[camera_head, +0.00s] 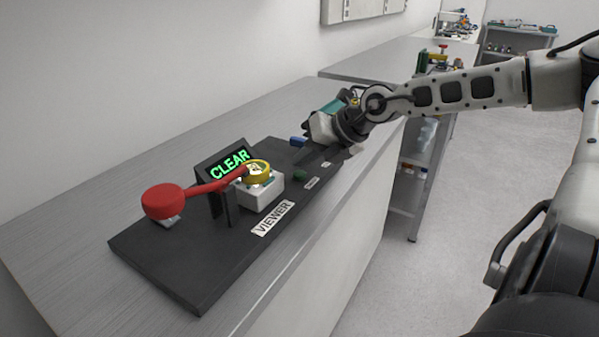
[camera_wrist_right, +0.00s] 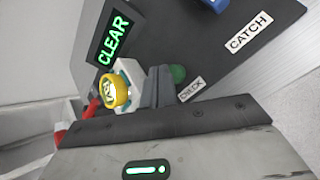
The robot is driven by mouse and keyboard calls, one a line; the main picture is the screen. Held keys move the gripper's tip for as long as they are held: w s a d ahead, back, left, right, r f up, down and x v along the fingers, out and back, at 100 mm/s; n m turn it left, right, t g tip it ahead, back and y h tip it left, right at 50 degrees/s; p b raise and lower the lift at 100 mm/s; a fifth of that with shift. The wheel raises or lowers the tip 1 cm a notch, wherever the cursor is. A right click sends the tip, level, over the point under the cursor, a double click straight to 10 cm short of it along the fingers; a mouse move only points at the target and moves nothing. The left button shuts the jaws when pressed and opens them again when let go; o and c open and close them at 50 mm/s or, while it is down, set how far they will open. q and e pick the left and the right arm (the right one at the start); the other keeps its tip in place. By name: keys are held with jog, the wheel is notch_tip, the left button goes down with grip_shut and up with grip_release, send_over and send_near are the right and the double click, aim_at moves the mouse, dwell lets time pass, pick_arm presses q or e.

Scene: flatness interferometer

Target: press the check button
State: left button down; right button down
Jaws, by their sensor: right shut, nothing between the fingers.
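The check button is a green dome (camera_head: 300,175) on the black base board (camera_head: 190,276). In the right wrist view the green button (camera_wrist_right: 177,74) sits beside the CHECK label (camera_wrist_right: 191,90). My left gripper is not in view.
The display (camera_head: 229,165) reads CLEAR in green. A yellow-ringed viewer (camera_head: 257,170) on a white block and a red lever (camera_head: 165,201) stand left of the gripper. A blue part (camera_head: 298,142) lies near the CATCH label (camera_wrist_right: 249,30). Bare grey bench (camera_head: 75,218) surrounds the board.

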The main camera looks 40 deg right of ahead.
aim_at(305, 175)
jog(key=shift+r+p, duration=1.45)
jog(key=shift+r, duration=1.1)
jog(key=shift+f, duration=0.1)
